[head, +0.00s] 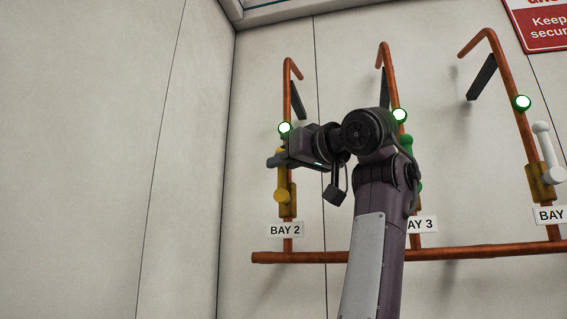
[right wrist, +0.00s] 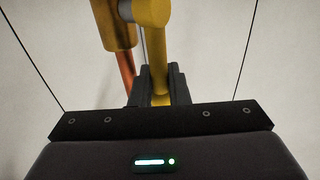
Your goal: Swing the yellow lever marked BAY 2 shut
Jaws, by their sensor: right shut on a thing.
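The yellow lever (head: 281,180) is on the BAY 2 copper pipe, above the BAY 2 label (head: 285,230). It points up along the pipe from its hub, with its upper part behind my gripper. My right gripper (head: 272,161) is at the lever's upper part. In the right wrist view the fingers (right wrist: 158,88) are shut on the yellow lever (right wrist: 152,14), one on each side of its shaft. The brass valve body (right wrist: 115,22) is beside it. My left gripper is not in view.
A green light (head: 285,128) glows on the BAY 2 pipe. The BAY 3 pipe (head: 386,75) with a green lever (head: 415,188) is partly behind my right arm. A white lever (head: 543,140) is on the right pipe. A copper pipe (head: 460,252) runs along the bottom. The left wall is bare.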

